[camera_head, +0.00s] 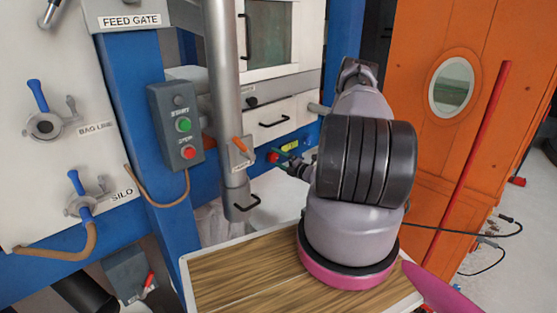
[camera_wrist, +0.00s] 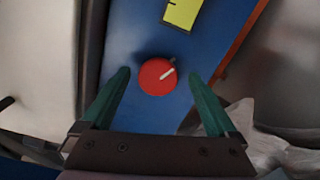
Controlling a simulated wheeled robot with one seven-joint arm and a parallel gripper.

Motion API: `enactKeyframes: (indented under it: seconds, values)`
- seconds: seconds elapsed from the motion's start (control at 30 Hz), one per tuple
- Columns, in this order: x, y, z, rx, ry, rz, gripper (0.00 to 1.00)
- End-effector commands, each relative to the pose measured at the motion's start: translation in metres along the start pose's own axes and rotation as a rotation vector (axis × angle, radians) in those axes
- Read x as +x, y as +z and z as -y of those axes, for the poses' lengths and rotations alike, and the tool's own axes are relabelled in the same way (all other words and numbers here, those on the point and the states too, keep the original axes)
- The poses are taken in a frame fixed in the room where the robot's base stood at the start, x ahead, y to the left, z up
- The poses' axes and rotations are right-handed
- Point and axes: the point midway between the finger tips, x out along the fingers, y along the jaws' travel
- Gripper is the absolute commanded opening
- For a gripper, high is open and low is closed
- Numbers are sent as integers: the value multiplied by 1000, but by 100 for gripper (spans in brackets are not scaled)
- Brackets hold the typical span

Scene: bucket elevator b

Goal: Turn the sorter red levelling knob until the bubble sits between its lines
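The red levelling knob (camera_wrist: 157,77) is round with a white pointer line aimed up and right. It sits on a blue panel and also shows in the head view (camera_head: 273,157). The yellow level (camera_wrist: 183,13) is just above it in the wrist view, cut off by the top edge; I see a dark line on it but cannot make out the bubble. In the head view the level (camera_head: 290,146) is small. My gripper (camera_wrist: 158,73) is open, its green fingers either side of the knob with gaps visible. I cannot tell whether the fingertips reach its depth.
A grey vertical pipe (camera_head: 222,100) with an orange lever stands left of my arm. A wooden-topped surface (camera_head: 240,278) lies below. Clear plastic (camera_wrist: 250,130) hangs at lower right in the wrist view.

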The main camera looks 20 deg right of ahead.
Motion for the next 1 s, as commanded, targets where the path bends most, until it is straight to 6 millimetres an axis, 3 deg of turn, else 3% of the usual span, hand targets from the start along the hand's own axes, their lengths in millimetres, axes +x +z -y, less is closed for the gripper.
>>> enactKeyframes:
  seconds: [0.37,0.8,1.0]
  values:
    - [-7,1,-1,-1,2,2,93]
    - [-88,1,0,2,0,3,93]
    - [-106,0,0,0,1,1,93]
